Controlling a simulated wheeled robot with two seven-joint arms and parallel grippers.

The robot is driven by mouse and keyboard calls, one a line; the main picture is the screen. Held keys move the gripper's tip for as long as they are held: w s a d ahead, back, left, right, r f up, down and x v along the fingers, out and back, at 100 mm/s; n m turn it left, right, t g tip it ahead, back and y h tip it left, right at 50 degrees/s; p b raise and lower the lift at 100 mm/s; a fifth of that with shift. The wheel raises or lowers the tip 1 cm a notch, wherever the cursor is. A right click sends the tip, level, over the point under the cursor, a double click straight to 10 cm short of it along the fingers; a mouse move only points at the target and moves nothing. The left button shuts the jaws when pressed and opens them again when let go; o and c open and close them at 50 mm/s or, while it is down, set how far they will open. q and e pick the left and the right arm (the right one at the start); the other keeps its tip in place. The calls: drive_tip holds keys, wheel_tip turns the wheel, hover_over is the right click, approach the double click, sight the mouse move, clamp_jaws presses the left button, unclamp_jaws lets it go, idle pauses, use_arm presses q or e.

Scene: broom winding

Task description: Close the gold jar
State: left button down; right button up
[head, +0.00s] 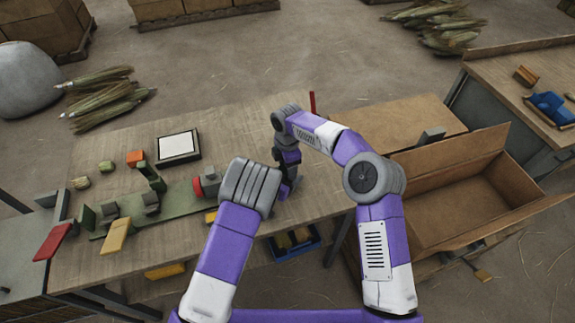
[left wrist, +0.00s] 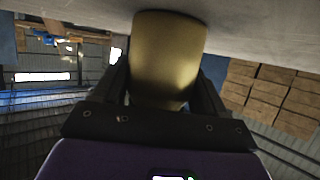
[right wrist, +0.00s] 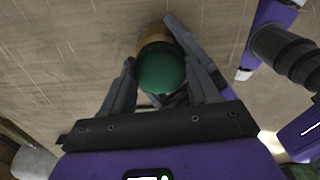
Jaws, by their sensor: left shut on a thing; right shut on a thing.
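The gold jar (left wrist: 168,60) is between the fingers of my left gripper (left wrist: 165,85) in the left wrist view, close to the table's surface. My left gripper is hidden in the head view behind my own arm. My right gripper (right wrist: 160,75) is shut on a round green lid (right wrist: 161,72). In the head view my right gripper (head: 287,178) points down over the table's right part. In the right wrist view the gold jar (right wrist: 155,37) shows just beyond the lid's edge. Whether the lid touches the jar's rim, I cannot tell.
The wooden table (head: 130,265) holds a green fixture (head: 155,210), a white-topped box (head: 179,146) and small coloured blocks. An open cardboard box (head: 470,195) stands at the right.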

drive_tip(key=o, duration=1.2)
drive_tip(key=shift+c, duration=0.2)
drive_tip(key=shift+r, duration=2.3)
drive_tip(key=shift+c, duration=0.2)
